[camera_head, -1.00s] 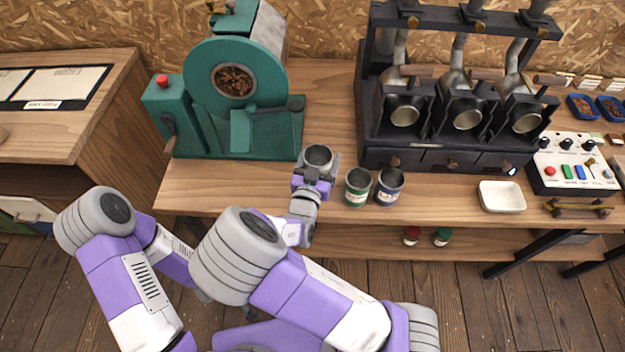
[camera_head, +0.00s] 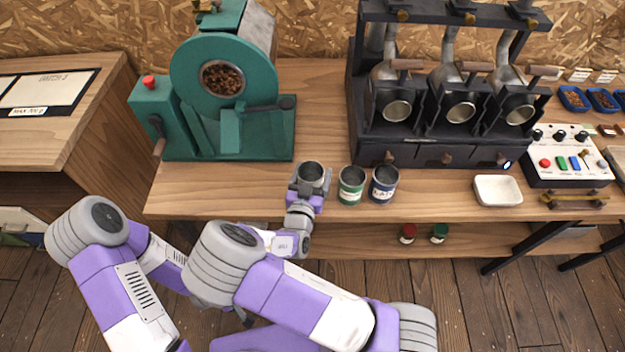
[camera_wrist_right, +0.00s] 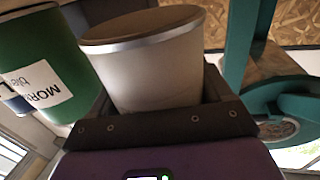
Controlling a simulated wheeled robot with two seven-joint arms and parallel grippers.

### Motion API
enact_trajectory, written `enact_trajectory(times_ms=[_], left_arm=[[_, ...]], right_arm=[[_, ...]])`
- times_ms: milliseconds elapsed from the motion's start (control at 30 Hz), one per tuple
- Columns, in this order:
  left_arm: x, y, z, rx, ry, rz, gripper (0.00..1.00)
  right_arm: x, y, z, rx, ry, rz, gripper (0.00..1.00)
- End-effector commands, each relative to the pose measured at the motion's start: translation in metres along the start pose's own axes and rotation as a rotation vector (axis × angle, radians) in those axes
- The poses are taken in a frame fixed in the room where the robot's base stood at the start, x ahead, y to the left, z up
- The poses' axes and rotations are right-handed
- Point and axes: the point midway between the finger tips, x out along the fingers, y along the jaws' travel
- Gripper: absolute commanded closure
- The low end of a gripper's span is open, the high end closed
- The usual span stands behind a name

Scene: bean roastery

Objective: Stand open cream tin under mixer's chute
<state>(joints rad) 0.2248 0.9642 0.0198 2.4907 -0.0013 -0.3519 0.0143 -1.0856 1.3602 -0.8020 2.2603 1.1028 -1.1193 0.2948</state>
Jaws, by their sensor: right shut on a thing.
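The cream tin (camera_head: 312,174) is held upright, open end up, in my right gripper (camera_head: 310,185). In the right wrist view the pale tin (camera_wrist_right: 155,70) sits between the jaws. The head view shows it at the bench's front part, left of a green tin (camera_head: 351,186) and a blue tin (camera_head: 384,185). I cannot tell whether its base touches the bench. The teal mixer (camera_head: 180,100), with beans in its round window, stands behind and to the left. Its chute (camera_head: 229,130) is below the window, clear of the tin. My left gripper is out of view.
A dark rack with several metal hoppers (camera_head: 460,112) stands behind the tins. A white dish (camera_head: 497,190) and a control box (camera_head: 562,160) are to the right. Bare bench (camera_head: 205,192) lies in front of the mixer. The green tin (camera_wrist_right: 40,65) is close in the wrist view.

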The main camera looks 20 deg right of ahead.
Motion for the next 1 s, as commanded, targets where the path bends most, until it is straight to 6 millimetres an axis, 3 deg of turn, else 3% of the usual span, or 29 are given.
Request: enact_trajectory(times_ms=[100, 500, 533, 667, 1000], left_arm=[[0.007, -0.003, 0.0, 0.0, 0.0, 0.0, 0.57], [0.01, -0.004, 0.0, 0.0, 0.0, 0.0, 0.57], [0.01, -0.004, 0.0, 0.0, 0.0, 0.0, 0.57], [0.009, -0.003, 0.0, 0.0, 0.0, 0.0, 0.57], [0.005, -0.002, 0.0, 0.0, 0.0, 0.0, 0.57]], right_arm=[[0.0, 0.0, 0.019, -0.002, 0.001, 0.001, 0.58], [0.0, 0.0, 0.024, 0.0, 0.001, 0.001, 0.58], [0.0, 0.0, 0.024, 0.0, 0.0, 0.001, 0.2], [0.0, 0.0, 0.023, 0.0, 0.0, 0.0, 0.0], [0.0, 0.0, 0.022, -0.002, 0.0, -0.001, 0.0]])
